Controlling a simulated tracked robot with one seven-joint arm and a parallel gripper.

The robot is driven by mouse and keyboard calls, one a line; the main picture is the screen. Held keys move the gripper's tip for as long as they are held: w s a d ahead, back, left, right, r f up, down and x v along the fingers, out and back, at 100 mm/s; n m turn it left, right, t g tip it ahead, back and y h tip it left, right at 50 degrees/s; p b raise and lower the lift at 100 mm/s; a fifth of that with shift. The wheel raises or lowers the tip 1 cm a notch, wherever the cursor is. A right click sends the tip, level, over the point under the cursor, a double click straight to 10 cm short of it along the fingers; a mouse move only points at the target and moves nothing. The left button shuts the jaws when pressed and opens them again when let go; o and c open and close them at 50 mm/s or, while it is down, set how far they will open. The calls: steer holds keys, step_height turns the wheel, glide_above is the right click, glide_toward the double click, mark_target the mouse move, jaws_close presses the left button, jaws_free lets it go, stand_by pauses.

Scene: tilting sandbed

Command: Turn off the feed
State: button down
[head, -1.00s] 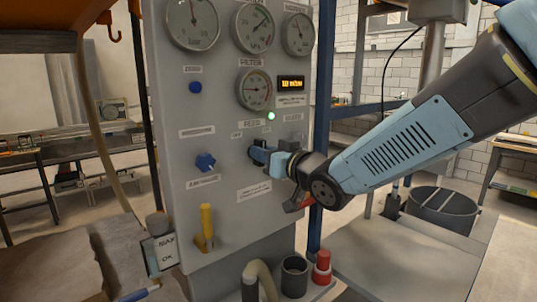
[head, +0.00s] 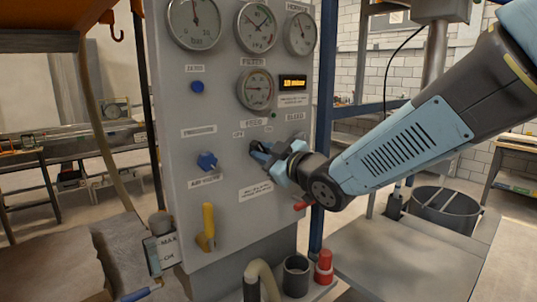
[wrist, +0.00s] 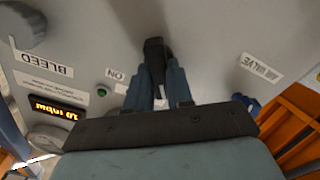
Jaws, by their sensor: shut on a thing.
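The feed switch, a black lever (wrist: 153,48), is on the grey panel (head: 232,205) below the FEED label (head: 251,124). My gripper (head: 262,152) is shut on this lever, with a blue finger on each side in the wrist view (wrist: 158,80). My fingers cover most of the lever in the head view. The ON label (wrist: 116,75) is beside it in the wrist view. The small green lamp (head: 272,115) above looks dim; it also shows in the wrist view (wrist: 102,92).
Gauges (head: 255,88) and an amber display (head: 293,82) are above.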

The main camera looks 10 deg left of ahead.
steer(key=shift+a+r, duration=0.1)
steer(key=shift+a, duration=0.05)
stand_by(0.3)
steer(key=c, duration=1.2)
jaws_free()
steer(key=shift+s, duration=0.1)
steer(key=shift+o, duration=1)
